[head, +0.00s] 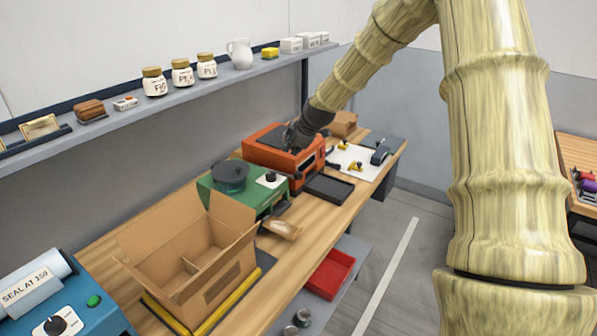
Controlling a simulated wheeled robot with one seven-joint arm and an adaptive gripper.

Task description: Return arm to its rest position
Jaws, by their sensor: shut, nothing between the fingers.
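My arm, with a pale wood-like surface, fills the right side of the head view and bends over at the top. It reaches down to the left toward the workbench (346,206). My gripper (292,143), dark and small in the view, is at the arm's far end, over the orange machine (262,152). It is shut and holds nothing. I cannot tell whether it touches the machine's top. The fingertips are hard to make out against the machine's dark top.
An open cardboard box (225,280), a green machine (215,192) and a blue sealer (95,312) stand on the bench. A shelf (170,108) with jars runs above. A black tray (328,188) lies beside the orange machine. The floor (395,285) right of the bench looks clear.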

